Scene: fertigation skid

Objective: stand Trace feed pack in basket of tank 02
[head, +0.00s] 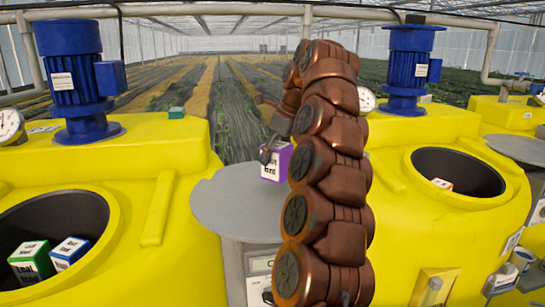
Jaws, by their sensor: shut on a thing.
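A white and purple pack (275,168) stands upright at the grey round table (235,215), between the two near yellow tanks. Its label is too small to read fully, so I cannot confirm it is the Trace feed pack. My gripper (267,154) is shut on its upper left side; my arm hides part of the gripper. I cannot tell whether the pack touches the table. The left tank's dark opening (85,210) holds a green and white pack (32,260) and a blue and white pack (69,252). The right tank's opening (480,180) shows an orange and white pack (442,184). No tank number is readable.
Blue motors stand on the left tank (68,80) and right tank (408,70), with gauges beside them. Another grey round top (518,149) is at far right. My arm blocks the middle.

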